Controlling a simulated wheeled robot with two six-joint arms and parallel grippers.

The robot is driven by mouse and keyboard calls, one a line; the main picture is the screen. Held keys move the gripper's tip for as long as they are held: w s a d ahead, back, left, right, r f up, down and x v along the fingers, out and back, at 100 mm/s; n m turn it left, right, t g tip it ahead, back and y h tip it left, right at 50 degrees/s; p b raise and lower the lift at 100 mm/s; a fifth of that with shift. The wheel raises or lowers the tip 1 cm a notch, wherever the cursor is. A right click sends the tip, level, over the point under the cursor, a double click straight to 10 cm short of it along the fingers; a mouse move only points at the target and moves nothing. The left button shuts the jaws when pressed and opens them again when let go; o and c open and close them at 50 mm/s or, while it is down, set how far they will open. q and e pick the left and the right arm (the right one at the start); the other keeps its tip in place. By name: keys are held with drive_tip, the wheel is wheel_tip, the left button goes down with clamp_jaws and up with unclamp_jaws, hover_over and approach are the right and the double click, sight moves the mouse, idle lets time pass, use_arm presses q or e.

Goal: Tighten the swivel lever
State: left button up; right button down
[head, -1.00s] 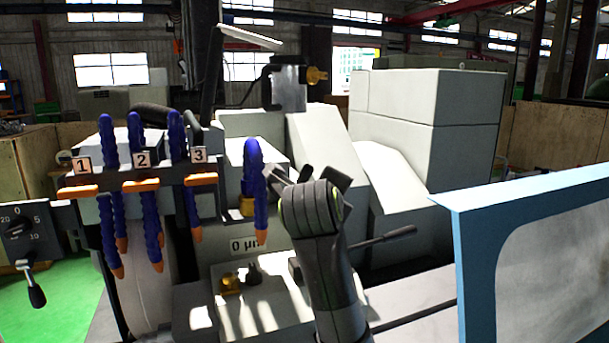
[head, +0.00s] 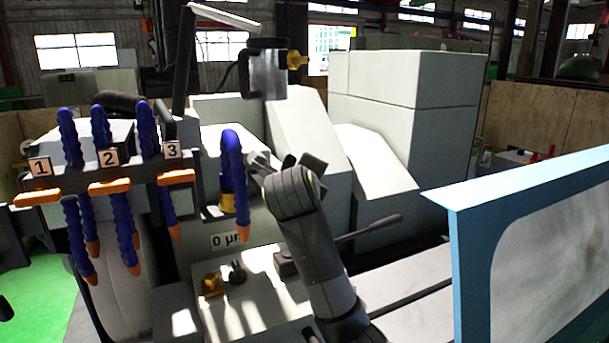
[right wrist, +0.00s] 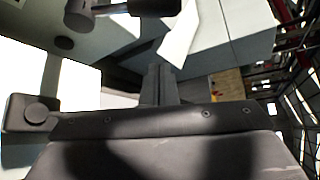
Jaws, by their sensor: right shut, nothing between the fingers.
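A dark lever (head: 368,228) with a thick grip sticks out to the right from a small block on the machine bed in the head view, sloping up. I take it to be the swivel lever, but no label shows this. My right arm rises in front of the machine, left of this lever. My left gripper is out of view.
Blue coolant hoses (head: 235,175) with orange tips hang left of my arm. A brass fitting (head: 212,285) and a dark knob stand on the bed. A blue-framed panel (head: 540,185) blocks the right side. Large pale housings (head: 405,100) stand behind.

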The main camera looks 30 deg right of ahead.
drive_tip(key=w+p, duration=0.4)
drive_tip(key=w, duration=0.1)
drive_tip(key=shift+w+r, duration=0.15)
idle(0.3)
drive_tip(key=shift+a+r+n+t+h+b, duration=0.35)
drive_tip(key=shift+a+n+t+h+b, duration=0.15)
drive_tip(key=shift+n+h+b, duration=0.4)
drive_tip(key=shift+d+p, duration=0.1)
drive_tip(key=shift+p, duration=0.25)
